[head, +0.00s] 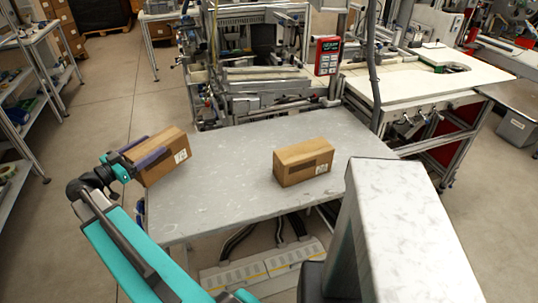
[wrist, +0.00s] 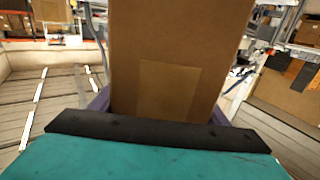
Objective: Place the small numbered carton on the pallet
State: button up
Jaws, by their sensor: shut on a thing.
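A brown carton (head: 172,141) with a white label is held at the left end of the grey table, tilted in the head view. My gripper (head: 147,153) is shut on it, with purple fingers on its two sides. In the wrist view the carton (wrist: 175,50) fills the middle, with a paler square patch on its face. A second brown carton (head: 303,162), also labelled, stands on the table, apart from my gripper. The label print is too small to read. I cannot tell a pallet for certain; a dark load at the far top left stands on a low base.
The grey table top (head: 235,150) is bare around the standing carton. A pale grey block (head: 405,215) rises at the front right. Machinery with a red panel (head: 327,55) stands behind the table. Shelving (head: 28,105) lines the left; open floor lies between.

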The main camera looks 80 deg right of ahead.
jog(key=s+d+r+m+g+y, duration=0.1)
jog(key=s+d, duration=0.3)
jog(key=s, duration=0.6)
jog(key=s+d+r+m+g+y+p, duration=0.1)
jog(key=s+d+r+m+g+y, duration=0.1)
jog(key=s, duration=0.8)
jog(key=s+d+r+m+g+y+p, duration=0.1)
jog(key=s+d+r+m+g+y, duration=0.1)
jog(key=s+d, duration=0.5)
jog(key=s+m+g+y, duration=0.1)
jog(key=s+g+y, duration=0.1)
jog(key=s+y, duration=0.1)
jog(key=shift+d+r+m, duration=0.15)
jog(key=shift+d+m, duration=0.2)
jog(key=shift+m, duration=0.05)
jog(key=shift+p, duration=0.3)
notch_tip(320, 180, down, 6)
jog(key=p, duration=0.2)
jog(key=shift+f, duration=0.2)
jog(key=shift+f+p, duration=0.75)
jog(key=shift+f, duration=1.05)
jog(key=shift+f+b, duration=0.15)
jog(key=shift+b, duration=0.15)
